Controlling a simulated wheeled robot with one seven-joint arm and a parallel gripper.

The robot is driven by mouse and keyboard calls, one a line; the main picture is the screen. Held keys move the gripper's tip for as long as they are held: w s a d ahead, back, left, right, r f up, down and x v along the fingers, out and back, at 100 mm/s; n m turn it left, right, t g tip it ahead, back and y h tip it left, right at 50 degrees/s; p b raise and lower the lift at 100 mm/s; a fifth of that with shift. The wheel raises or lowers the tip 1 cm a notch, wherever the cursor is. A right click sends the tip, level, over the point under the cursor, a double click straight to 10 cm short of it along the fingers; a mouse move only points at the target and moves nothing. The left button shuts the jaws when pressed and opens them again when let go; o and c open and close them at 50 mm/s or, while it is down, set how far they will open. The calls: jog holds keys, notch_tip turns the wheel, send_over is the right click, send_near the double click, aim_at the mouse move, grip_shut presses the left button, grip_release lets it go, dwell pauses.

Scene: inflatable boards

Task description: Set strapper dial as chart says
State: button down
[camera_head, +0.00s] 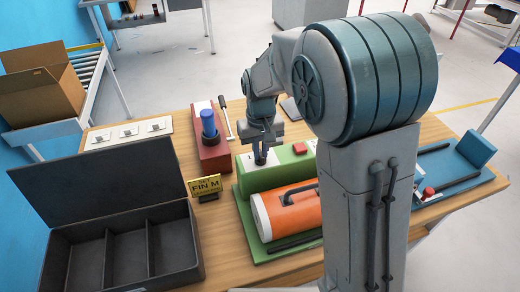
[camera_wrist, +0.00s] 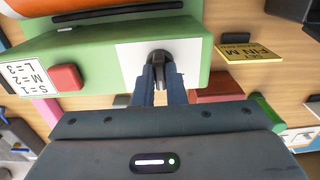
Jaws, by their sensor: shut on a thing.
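The strapper is a green machine (camera_head: 246,188) on the wooden table with an orange roll (camera_head: 275,215) at its front. Its dial, a dark knob (camera_wrist: 159,56), sits on a white panel (camera_wrist: 132,64). My gripper (camera_wrist: 161,76) is shut on the knob; it also shows in the head view (camera_head: 261,152), reaching down onto the machine. The fingers hide part of the knob, and I cannot read its setting. The chart (camera_wrist: 22,75) reads S=1, M=2, L=3 beside a red button (camera_wrist: 66,78). A yellow sign (camera_head: 204,186) reads FIN M.
An open black box (camera_head: 180,262) with compartments stands at the front left. A dark red block (camera_head: 212,152) with a blue cylinder (camera_head: 208,122) stands behind the sign. A white switch panel (camera_head: 128,134) lies at the back left. A blue device (camera_head: 470,180) is at the right.

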dwell(0.4)
jog(key=c, duration=1.5)
grip_release()
jog(key=shift+r, duration=0.15)
notch_tip(320, 180, up, 14)
jog(key=shift+f+b, duration=0.2)
jog(key=shift+b, duration=0.3)
jog(key=s+d+f+m+t, duration=0.1)
jog(key=s+d+f, duration=0.1)
jog(key=s+d, duration=0.2)
jog(key=s+d+f+m+t, duration=0.1)
jog(key=s+d+f, duration=0.1)
jog(key=s+d, duration=0.3)
jog(key=s+d+f+m+t, duration=0.1)
jog(key=s+d, duration=0.3)
jog(key=s, duration=0.6)
jog(key=shift+s+d+f, duration=0.2)
jog(key=shift+d+f, duration=0.15)
jog(key=shift+f, duration=0.3)
